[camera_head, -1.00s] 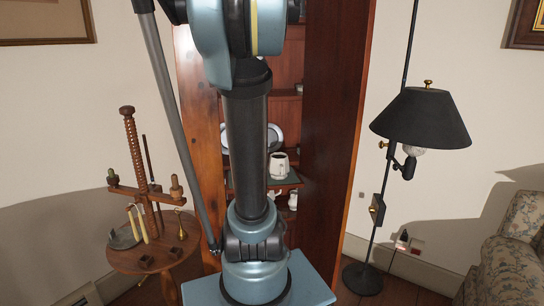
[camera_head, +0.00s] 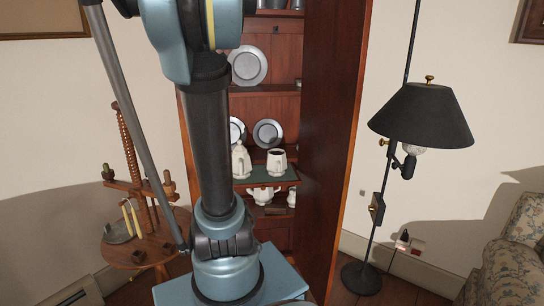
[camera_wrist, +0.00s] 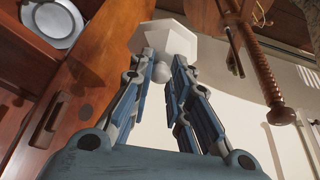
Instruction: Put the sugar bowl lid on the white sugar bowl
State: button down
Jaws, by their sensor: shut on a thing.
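The sugar bowl lid (camera_wrist: 165,38) is white and many-sided, with a round knob. In the wrist view its knob is between the fingertips of my gripper (camera_wrist: 160,68), which is shut on it. The lid is in the air with its broad side away from the palm. In the head view, an open white vessel (camera_head: 277,161), which looks like the white sugar bowl, stands upright on the green-topped shelf. My gripper and the lid are outside the head view, so the bowl is apart from them. The wrist view does not show the bowl.
A tall white lidded pot (camera_head: 241,161) stands just left of the bowl. A white teapot (camera_head: 263,195) sits on the shelf below. Pewter plates (camera_head: 248,66) lean behind. The cabinet's wooden side (camera_head: 333,130) bounds the right. A wooden stand (camera_head: 135,250) and floor lamp (camera_head: 422,117) flank it.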

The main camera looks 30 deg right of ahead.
jog(key=w+d+f+m+h, duration=0.1)
jog(key=d+f, duration=0.3)
jog(key=d, duration=0.4)
jog(key=w+d+f+m, duration=0.1)
jog(key=d+f, duration=0.3)
jog(key=d, duration=0.5)
jog(key=m, duration=0.3)
send_over(277, 154)
notch_tip(277, 154, down, 9)
jog(key=shift+h, duration=0.4)
jog(key=shift+f, duration=4.85)
jog(key=c, duration=1.5)
grip_release()
jog(key=shift+d, duration=0.1)
